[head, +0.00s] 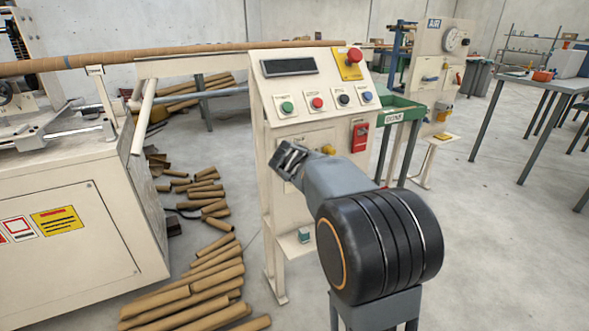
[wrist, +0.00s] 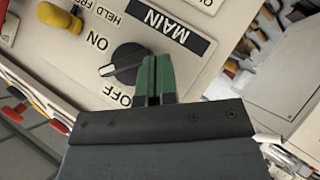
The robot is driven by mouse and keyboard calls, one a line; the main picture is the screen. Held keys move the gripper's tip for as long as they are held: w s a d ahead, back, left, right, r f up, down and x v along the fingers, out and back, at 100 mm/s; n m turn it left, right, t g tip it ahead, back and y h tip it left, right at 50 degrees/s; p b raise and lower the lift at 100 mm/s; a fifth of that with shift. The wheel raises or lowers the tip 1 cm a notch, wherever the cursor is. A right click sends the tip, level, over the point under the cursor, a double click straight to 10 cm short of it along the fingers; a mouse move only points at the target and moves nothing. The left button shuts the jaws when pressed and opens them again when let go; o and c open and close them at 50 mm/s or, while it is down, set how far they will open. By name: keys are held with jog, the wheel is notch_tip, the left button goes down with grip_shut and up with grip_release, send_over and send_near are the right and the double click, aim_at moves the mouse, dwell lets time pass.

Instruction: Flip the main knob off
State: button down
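The main knob (wrist: 125,65) is a black rotary knob on the cream panel, under a black MAIN label (wrist: 177,27) that appears upside down. Its white pointer mark lies at the picture's left, between the words ON and OFF. My gripper (wrist: 155,60) has its two green fingers together, with only a thin line between them. The fingers are just right of the knob and overlap its right edge; I cannot tell whether they touch it. In the head view my gripper (head: 284,158) is in front of the lower panel and hides the knob.
The control panel (head: 318,95) carries several buttons and a red emergency button (head: 354,55). Cardboard tubes (head: 208,285) lie on the floor at left.

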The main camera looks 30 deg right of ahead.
jog(key=shift+d+f+b, duration=0.1)
jog(key=shift+f+b, duration=0.2)
jog(key=shift+b, duration=0.05)
jog(key=shift+r, duration=0.15)
jog(key=shift+r+p, duration=0.6)
jog(key=shift+r, duration=0.05)
jog(key=s+a+b, duration=0.2)
jog(key=s+a, duration=0.5)
jog(key=a, duration=0.4)
jog(key=shift+s, duration=0.15)
dwell(0.4)
